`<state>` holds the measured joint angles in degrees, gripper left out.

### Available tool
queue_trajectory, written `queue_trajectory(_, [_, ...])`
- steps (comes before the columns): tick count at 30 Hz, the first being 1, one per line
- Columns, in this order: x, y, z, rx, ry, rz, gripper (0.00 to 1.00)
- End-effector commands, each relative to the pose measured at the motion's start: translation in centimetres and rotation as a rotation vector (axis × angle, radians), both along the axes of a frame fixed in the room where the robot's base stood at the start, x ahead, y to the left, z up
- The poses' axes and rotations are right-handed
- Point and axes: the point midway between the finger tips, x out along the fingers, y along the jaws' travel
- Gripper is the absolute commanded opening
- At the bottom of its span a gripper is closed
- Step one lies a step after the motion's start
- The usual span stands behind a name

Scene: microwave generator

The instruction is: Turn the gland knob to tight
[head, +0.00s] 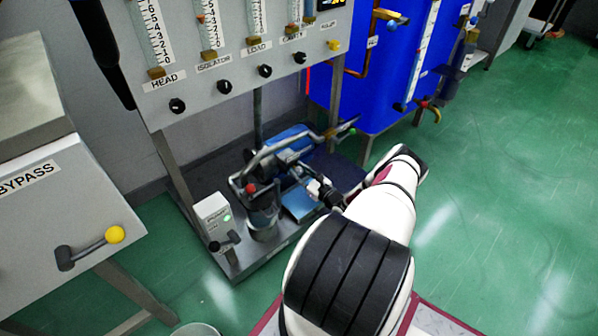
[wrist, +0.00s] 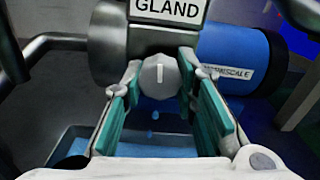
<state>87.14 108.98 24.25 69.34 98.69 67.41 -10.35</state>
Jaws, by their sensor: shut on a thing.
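The gland knob (wrist: 159,75) is a small grey round knob with a white line that stands upright in the wrist view. It sits under a white sign (wrist: 167,9) reading GLAND. My gripper (wrist: 159,82) has its two teal-padded fingers on either side of the knob, shut on it. Blue water drops (wrist: 153,114) hang in the air below the knob. In the head view my gripper (head: 322,190) reaches low toward the pump, and the knob cannot be made out there.
A blue motor cylinder (wrist: 238,57) lies right of the knob, and a grey pipe (wrist: 50,42) runs left. A blue tray (wrist: 70,148) lies below. In the head view a control box (head: 214,218) stands left of the pump. Green floor (head: 490,180) is open to the right.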

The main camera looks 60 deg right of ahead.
Motion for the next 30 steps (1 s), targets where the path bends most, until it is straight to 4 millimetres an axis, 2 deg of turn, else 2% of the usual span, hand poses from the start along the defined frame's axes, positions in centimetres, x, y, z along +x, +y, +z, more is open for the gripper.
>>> queue_trajectory(30, [-0.14,-0.40,0.27,-0.924,0.226,-0.001,0.00])
